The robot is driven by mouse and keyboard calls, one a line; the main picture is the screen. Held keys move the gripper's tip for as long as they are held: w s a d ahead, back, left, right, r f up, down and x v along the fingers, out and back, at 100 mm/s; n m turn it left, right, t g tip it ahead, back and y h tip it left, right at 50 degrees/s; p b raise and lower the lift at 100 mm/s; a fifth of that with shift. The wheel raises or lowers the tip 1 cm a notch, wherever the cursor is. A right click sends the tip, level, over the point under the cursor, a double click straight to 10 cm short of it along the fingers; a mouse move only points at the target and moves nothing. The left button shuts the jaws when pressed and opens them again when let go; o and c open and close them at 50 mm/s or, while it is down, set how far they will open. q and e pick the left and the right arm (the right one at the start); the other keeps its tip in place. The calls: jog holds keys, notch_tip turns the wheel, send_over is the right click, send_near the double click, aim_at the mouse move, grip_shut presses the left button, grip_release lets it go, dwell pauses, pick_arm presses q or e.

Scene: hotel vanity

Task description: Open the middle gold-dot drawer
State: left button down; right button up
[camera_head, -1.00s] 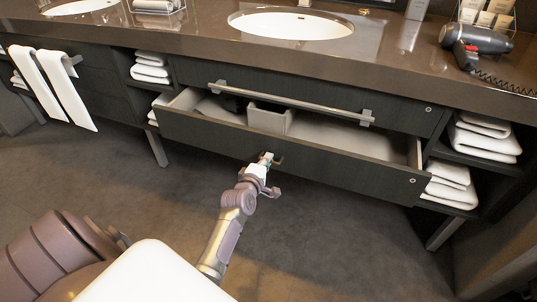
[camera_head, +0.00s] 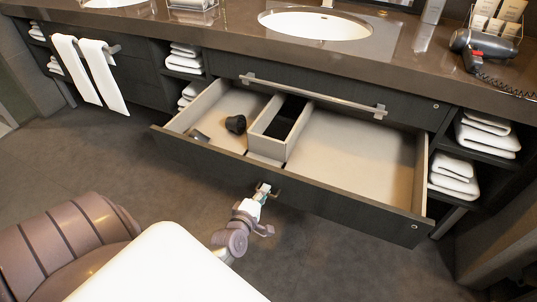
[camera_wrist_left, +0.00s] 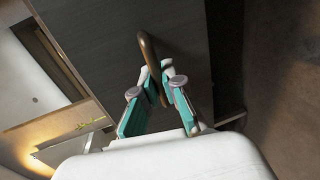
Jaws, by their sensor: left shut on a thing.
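The drawer (camera_head: 330,198) below the middle basin stands far out of the dark vanity, its pale inside showing. A divider box (camera_head: 278,128) sits in it, with a small dark object (camera_head: 236,124) to its left. My left gripper (camera_head: 263,188) is at the middle of the drawer front. In the left wrist view its fingers (camera_wrist_left: 157,88) are shut on a curved bronze handle (camera_wrist_left: 150,55) on the dark drawer front (camera_wrist_left: 125,40). My right gripper is not in view.
A metal towel bar (camera_head: 310,95) runs across the panel above the drawer. Folded towels (camera_head: 455,175) fill open shelves on both sides. A basin (camera_head: 315,24) and a hair dryer (camera_head: 482,44) are on the counter. The floor (camera_head: 100,160) in front is clear.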

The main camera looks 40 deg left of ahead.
pick_arm(q)
jog(key=shift+s+d, duration=0.1)
jog(key=shift+s, duration=0.35)
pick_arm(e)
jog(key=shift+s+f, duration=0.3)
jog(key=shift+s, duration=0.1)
pick_arm(q)
jog(key=c, duration=1.5)
grip_release()
jog(key=shift+c, duration=0.2)
jog(key=v, duration=1.2)
jog(key=shift+f, duration=0.1)
